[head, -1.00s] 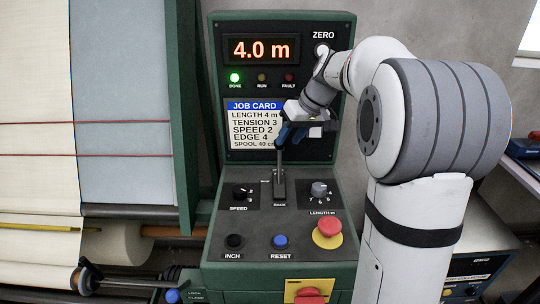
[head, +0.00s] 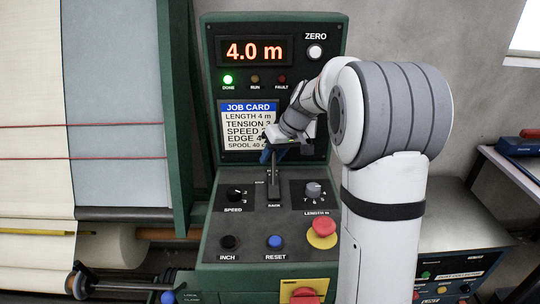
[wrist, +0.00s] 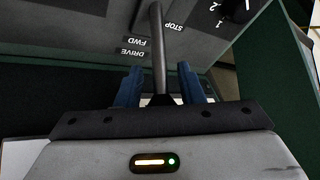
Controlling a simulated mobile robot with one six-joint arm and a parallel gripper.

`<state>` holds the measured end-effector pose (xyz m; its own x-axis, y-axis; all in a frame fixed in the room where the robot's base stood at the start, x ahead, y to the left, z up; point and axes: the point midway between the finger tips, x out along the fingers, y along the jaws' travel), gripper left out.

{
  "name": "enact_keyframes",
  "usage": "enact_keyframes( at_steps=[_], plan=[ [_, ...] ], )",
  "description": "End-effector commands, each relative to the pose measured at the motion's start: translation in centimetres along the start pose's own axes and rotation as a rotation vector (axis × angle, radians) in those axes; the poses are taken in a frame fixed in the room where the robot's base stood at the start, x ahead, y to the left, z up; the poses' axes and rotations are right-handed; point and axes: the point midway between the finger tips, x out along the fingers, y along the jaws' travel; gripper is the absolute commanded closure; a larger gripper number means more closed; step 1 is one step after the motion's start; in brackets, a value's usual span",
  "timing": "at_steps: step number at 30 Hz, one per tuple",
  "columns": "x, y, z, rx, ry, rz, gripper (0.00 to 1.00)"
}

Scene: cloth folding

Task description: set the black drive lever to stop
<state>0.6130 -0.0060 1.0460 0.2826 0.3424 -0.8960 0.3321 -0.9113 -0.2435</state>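The black drive lever (head: 273,174) rises from its slot plate in the middle of the green control console. In the head view its upper end meets my gripper (head: 268,155), which partly hides it. I cannot tell exactly which mark the lever stands at. In the wrist view the lever shaft (wrist: 158,50) passes between the two blue fingers of my gripper (wrist: 160,88), with a gap on each side. The DRIVE FWD label (wrist: 131,48) and the STOP label (wrist: 174,20) appear upside down there.
The speed knob (head: 235,191) and length knob (head: 313,188) flank the lever. The INCH button (head: 228,242), blue RESET button (head: 275,242) and red stop button (head: 323,227) sit in front. The display (head: 254,51) reads 4.0 m, with the green DONE lamp (head: 228,79) lit.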

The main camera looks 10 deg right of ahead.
Motion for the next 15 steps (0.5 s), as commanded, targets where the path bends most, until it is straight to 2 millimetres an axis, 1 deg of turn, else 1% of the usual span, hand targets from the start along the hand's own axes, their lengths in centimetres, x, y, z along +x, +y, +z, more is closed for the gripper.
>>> enact_keyframes(
  at_steps=[1,2,12,15],
  plan=[
    [-0.02,0.02,0.01,0.000,0.000,0.000,0.70],
    [-0.02,0.02,0.01,0.000,0.000,0.000,0.72],
    [-0.08,0.08,-0.03,0.001,0.002,0.001,1.00],
    [-0.11,0.10,-0.06,0.001,0.003,0.002,1.00]
  ],
)
